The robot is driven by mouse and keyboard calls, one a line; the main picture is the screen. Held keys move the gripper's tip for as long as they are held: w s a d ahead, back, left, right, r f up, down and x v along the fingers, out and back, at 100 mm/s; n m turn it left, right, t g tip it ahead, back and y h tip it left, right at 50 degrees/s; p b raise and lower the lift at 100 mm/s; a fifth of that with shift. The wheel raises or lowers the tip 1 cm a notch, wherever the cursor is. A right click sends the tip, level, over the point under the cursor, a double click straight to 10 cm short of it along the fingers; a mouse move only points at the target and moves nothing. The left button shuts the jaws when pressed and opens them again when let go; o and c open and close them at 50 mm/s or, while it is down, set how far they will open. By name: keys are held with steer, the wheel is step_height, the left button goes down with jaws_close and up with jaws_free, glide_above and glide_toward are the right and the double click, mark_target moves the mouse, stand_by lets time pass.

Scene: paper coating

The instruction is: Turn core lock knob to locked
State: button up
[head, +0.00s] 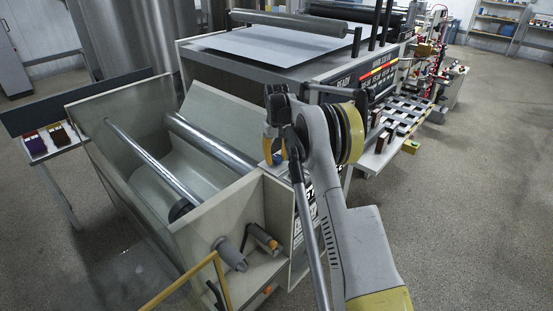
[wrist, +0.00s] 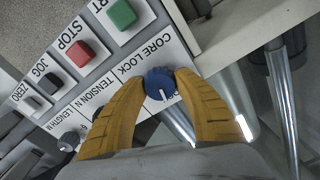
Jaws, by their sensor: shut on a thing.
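The core lock knob (wrist: 158,80) is a round blue knob with a white pointer line, beside the words CORE LOCK on the white panel (wrist: 121,57). In the wrist view the pointer line runs toward the lower edge of the picture; the position labels around the knob are mostly hidden by the fingers. My gripper (wrist: 161,84) has its two ribbed yellow-orange fingers closed on opposite sides of the knob. In the head view my gripper (head: 274,150) is at the near machine's side, and the knob cannot be made out there.
On the same panel are a red STOP button (wrist: 79,53), a green START button (wrist: 121,15), and a black JOG button (wrist: 50,83). Metal rollers (head: 208,142) lie in the open trough left of my arm. Open floor (head: 470,210) lies to the right.

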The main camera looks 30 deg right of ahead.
mark_target(276, 157)
steer(key=shift+n, duration=1.2)
steer(key=o, duration=1.2)
steer(key=shift+r, duration=0.1)
step_height(276, 157, up, 12)
steer(key=shift+f, duration=0.1)
